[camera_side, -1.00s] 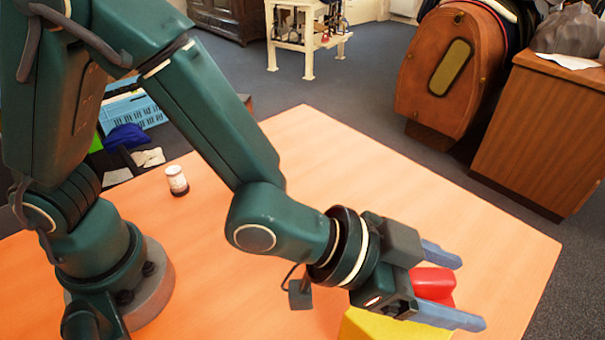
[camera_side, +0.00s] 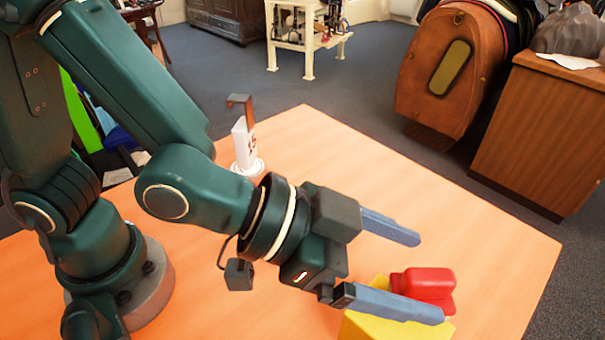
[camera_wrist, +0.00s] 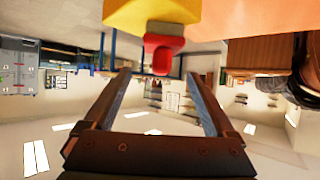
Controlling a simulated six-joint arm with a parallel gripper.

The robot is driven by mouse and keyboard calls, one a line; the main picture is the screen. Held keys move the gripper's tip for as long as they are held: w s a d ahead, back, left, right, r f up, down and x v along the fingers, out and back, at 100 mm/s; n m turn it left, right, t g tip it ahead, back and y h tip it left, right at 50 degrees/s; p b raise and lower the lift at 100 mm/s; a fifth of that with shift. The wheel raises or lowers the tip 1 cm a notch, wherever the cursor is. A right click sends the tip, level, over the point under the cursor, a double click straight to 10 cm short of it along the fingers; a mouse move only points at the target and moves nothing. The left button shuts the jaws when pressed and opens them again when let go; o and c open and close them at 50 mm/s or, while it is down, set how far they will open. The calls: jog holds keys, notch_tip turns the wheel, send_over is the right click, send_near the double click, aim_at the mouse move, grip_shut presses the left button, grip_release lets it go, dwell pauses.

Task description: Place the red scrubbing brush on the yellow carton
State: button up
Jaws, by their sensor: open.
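The red scrubbing brush (camera_side: 424,284) rests on the yellow carton (camera_side: 384,327) in the side view, toward the carton's right side. In the wrist view the brush (camera_wrist: 161,52) shows against the yellow carton (camera_wrist: 165,12) at the top of the picture. My gripper (camera_side: 428,278) is open, with its two blue-grey fingers spread wide. In the wrist view nothing is between the fingers (camera_wrist: 161,84).
A white bottle-like item with a brown top (camera_side: 243,140) stands on the orange table (camera_side: 330,150) behind my arm. The table's right part is bare. A wooden cabinet (camera_side: 540,140) and a brown leather object (camera_side: 450,70) stand beyond the table edge.

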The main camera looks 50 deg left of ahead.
jog(key=shift+s+a+r, duration=0.2)
jog(key=shift+s+a, duration=0.05)
jog(key=shift+a, duration=0.1)
jog(key=w+a+r+n+y, duration=0.2)
jog(key=a+n+y, duration=0.25)
jog(key=a, duration=0.95)
jog(key=s+a+n+g+y, duration=0.3)
jog(key=s+a+n+y, duration=0.1)
jog(key=s+a, duration=0.4)
jog(key=shift+s+a+f, duration=0.3)
jog(key=shift+a+f, duration=0.1)
jog(key=shift+a, duration=0.75)
jog(key=c, duration=0.4)
